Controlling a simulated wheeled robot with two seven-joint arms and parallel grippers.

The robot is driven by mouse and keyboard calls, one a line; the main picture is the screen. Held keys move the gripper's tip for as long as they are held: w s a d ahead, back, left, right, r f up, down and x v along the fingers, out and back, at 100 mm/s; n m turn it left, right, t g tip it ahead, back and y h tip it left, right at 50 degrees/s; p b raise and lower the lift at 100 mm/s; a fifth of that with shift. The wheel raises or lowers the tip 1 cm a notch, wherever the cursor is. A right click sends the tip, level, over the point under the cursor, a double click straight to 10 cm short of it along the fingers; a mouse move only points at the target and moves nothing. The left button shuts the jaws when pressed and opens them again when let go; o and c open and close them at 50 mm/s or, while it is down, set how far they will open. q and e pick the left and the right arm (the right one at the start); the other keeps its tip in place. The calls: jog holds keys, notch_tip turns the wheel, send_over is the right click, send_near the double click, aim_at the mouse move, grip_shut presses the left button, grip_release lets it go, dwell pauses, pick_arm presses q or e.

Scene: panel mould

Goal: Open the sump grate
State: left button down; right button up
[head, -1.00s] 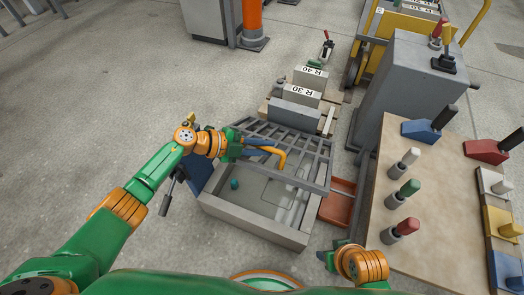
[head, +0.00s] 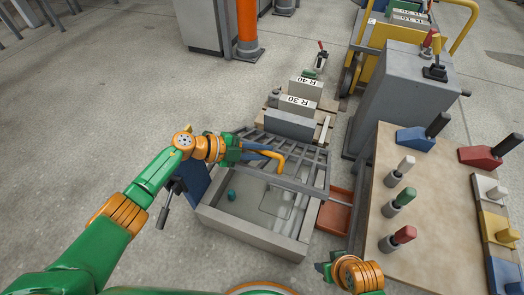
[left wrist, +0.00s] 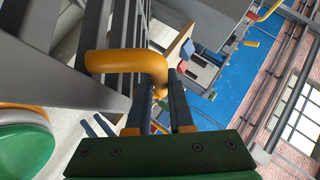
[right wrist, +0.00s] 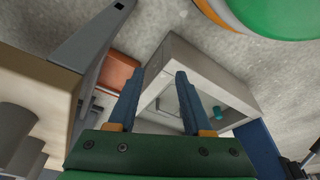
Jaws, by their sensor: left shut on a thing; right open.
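The sump grate (head: 300,159) is a grey barred lid, tilted up over the grey sump box (head: 244,233). Its yellow-orange handle (head: 279,160) is on the grate's near side. My left gripper (head: 270,154) is shut on this handle; in the left wrist view the handle (left wrist: 125,62) runs between the fingers. The box interior shows below the grate, with a small teal object (head: 232,196) on its floor. My right gripper (right wrist: 158,95) is open and empty, near the box's right front corner; its fingertips are partly hidden in the head view.
A wooden table (head: 428,225) with several coloured-handled tools stands at right. An orange-red tray (head: 336,214) lies between box and table. Blocks marked R 30 (head: 301,101) and R 40 stand behind the grate. A grey cabinet (head: 405,85) is behind the table. Floor at left is clear.

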jog(key=shift+w, duration=0.1)
jog(key=c, duration=0.4)
jog(key=n, duration=0.2)
jog(key=s+f+n+h, duration=0.1)
jog(key=n, duration=0.1)
jog(key=n+h, duration=0.1)
jog(key=n, duration=0.1)
jog(key=shift+s+a+f, duration=0.2)
jog(key=shift+s+a, duration=0.15)
jog(key=shift+a, duration=0.05)
grip_shut()
jog(key=w+a+r+n+t+h, duration=0.3)
jog(key=a+r+n+t, duration=0.8)
jog(key=n, duration=1.3)
jog(key=w+d+r, duration=0.1)
jog(key=w+d, duration=0.1)
jog(key=w, duration=0.9)
jog(key=shift+d+g, duration=0.15)
jog(key=shift+g, duration=0.25)
